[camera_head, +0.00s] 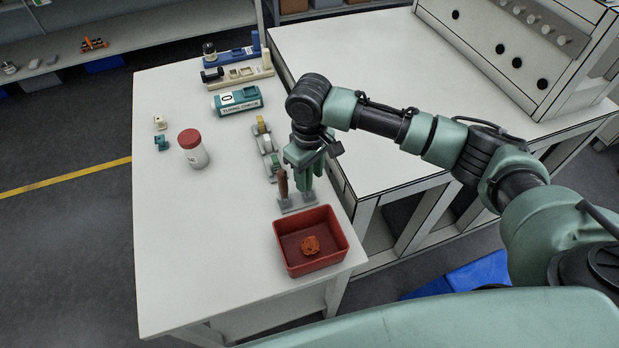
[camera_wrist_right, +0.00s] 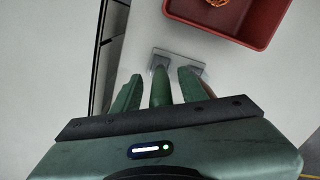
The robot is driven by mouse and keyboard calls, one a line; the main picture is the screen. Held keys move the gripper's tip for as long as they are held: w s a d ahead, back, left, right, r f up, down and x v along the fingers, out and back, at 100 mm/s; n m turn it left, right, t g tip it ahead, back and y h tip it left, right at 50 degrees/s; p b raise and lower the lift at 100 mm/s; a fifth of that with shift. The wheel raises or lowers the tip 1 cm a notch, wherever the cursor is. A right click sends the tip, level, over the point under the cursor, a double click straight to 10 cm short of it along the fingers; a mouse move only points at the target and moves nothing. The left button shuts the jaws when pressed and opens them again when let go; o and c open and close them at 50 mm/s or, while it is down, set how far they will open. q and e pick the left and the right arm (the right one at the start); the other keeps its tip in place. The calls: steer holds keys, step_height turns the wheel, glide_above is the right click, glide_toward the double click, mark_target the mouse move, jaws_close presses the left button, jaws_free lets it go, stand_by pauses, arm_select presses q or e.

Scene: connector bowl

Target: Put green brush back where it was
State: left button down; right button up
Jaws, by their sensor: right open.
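The green brush (camera_wrist_right: 161,90) is upright between the open fingers of my right gripper (camera_wrist_right: 159,76) in the right wrist view. Its lower end appears to sit in the small grey stand (camera_wrist_right: 194,66). In the head view my right gripper (camera_head: 304,178) points down over this grey stand (camera_head: 299,203) and largely hides the green brush. A reddish-brown handle (camera_head: 283,184) stands upright on the stand's left side. I cannot tell whether the fingers touch the green brush. My left gripper is out of view.
A red bin (camera_head: 337,257) with an orange lump (camera_head: 311,245) stands just in front of the stand. The table's (camera_head: 205,245) front left is clear.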

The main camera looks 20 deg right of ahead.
step_height(320, 180, up, 11)
steer(key=shift+f+b, duration=0.2)
steer(key=shift+b, duration=0.45)
steer(key=shift+f, duration=0.1)
